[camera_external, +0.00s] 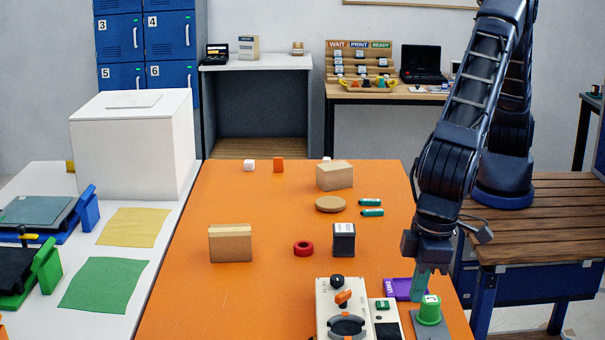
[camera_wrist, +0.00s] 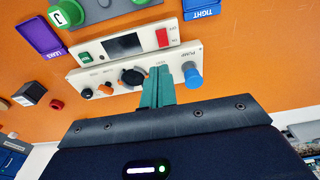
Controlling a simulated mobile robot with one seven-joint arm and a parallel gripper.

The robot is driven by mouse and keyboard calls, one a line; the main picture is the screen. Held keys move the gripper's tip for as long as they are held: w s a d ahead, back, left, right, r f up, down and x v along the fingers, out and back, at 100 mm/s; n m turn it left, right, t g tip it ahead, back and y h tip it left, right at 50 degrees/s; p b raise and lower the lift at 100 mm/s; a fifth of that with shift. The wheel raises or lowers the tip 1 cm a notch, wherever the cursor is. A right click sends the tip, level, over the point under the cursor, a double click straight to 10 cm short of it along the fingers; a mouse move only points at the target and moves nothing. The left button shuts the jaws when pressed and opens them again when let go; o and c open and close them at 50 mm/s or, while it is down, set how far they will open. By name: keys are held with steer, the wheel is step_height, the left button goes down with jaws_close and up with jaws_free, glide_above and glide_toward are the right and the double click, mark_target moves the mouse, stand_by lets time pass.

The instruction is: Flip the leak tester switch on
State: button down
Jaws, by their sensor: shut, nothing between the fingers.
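The leak tester seems to be the narrow beige panel (camera_external: 386,311) at the lower right of the external view. In the wrist view this panel (camera_wrist: 98,50) carries a dark screen (camera_wrist: 123,45), a green button (camera_wrist: 85,58) and a red switch (camera_wrist: 162,38) marked ON and OFF. I cannot tell which way the switch is set; it is outside the external view. My gripper (camera_external: 422,284) points down with its teal fingers together and empty. In the wrist view the fingertips (camera_wrist: 157,70) appear over the neighbouring pump panel, below the switch in the picture and apart from it.
The wider pump panel (camera_external: 327,306) has an orange lever (camera_external: 343,297) and a blue knob (camera_wrist: 192,75).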

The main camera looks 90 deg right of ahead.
steer(key=shift+w+a+t, duration=0.3)
steer(key=shift+w+a, duration=0.2)
steer(key=shift+a, duration=0.15)
steer(key=f, duration=0.4)
steer(key=w+f, duration=0.1)
steer(key=f, duration=0.4)
steer(key=w+f, duration=0.1)
steer(key=f, duration=0.3)
steer(key=shift+w+f, duration=0.25)
steer(key=shift+f, duration=0.1)
